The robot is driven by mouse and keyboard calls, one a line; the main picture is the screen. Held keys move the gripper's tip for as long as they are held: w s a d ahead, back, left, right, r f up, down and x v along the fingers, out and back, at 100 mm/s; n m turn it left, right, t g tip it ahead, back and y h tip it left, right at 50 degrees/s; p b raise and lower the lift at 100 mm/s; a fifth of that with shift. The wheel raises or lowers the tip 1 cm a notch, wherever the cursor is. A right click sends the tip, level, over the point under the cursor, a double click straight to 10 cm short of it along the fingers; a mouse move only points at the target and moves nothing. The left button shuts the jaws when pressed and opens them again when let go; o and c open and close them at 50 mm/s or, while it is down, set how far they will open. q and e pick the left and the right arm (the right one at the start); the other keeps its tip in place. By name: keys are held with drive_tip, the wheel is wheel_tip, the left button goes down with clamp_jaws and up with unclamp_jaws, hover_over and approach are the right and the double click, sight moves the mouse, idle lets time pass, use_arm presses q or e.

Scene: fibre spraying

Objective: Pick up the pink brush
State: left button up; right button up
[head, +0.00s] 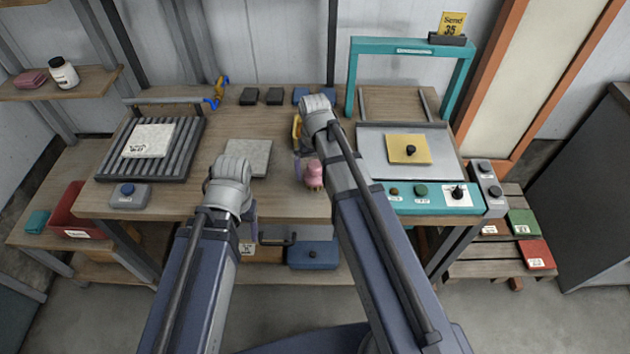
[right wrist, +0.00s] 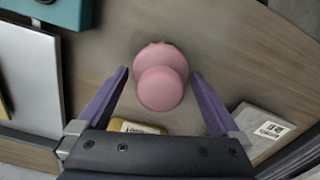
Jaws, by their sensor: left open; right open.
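The pink brush (head: 313,175) stands on the wooden workbench (head: 200,205), left of the teal-framed machine. In the right wrist view the brush (right wrist: 161,78) shows as two overlapping round pink shapes, seen from above. My right gripper (right wrist: 159,73) is open, with its purple fingers on either side of the brush and a gap on both sides. In the head view the right wrist partly covers that gripper (head: 304,168). My left gripper (head: 251,220) hangs at the bench's front edge, mostly hidden behind its wrist. No object shows in it.
A teal-framed machine (head: 377,193) with a yellow plate (head: 405,149) stands on the right. A grey slab (head: 248,158) lies left of the brush. A roller rack (head: 184,150) and a blue-button box (head: 129,194) are further left. A yellow item (head: 296,133) is partly hidden behind my right wrist.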

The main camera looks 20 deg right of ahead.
wheel_tip(320, 180, down, 2)
drive_tip(key=shift+f+b, duration=0.15)
drive_tip(key=shift+b, duration=0.5)
use_arm(q)
wheel_tip(320, 180, down, 2)
drive_tip(key=shift+f, duration=0.1)
use_arm(e)
drive_tip(key=c, duration=1.2)
drive_tip(key=shift+c, duration=0.2)
wheel_tip(320, 180, up, 10)
drive_tip(key=p, duration=1)
use_arm(q)
wheel_tip(320, 180, up, 10)
